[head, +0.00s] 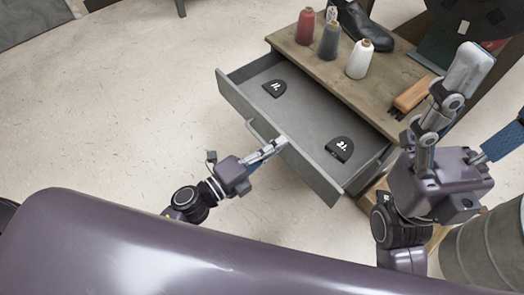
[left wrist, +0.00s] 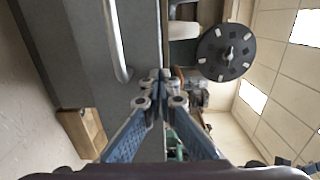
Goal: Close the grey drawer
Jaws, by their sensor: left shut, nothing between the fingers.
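The grey drawer (head: 290,120) is pulled out of the wooden bench and stands open, with two black heel-shaped pieces lying inside. Its front panel carries a bar handle (head: 262,131), which also shows in the left wrist view (left wrist: 116,42). My left gripper (head: 281,142) is shut and empty, with its tips at the drawer front near the right end of the handle. In the left wrist view my left gripper (left wrist: 160,77) has its fingertips together before the grey front panel (left wrist: 70,50); I cannot tell whether they touch it.
Red, grey and white thread spools (head: 358,60), a black shoe (head: 365,27) and a brown-handled brush (head: 412,95) are on the bench top (head: 330,65). A grey barrel (head: 485,245) stands at the lower right. The floor left of the drawer is clear.

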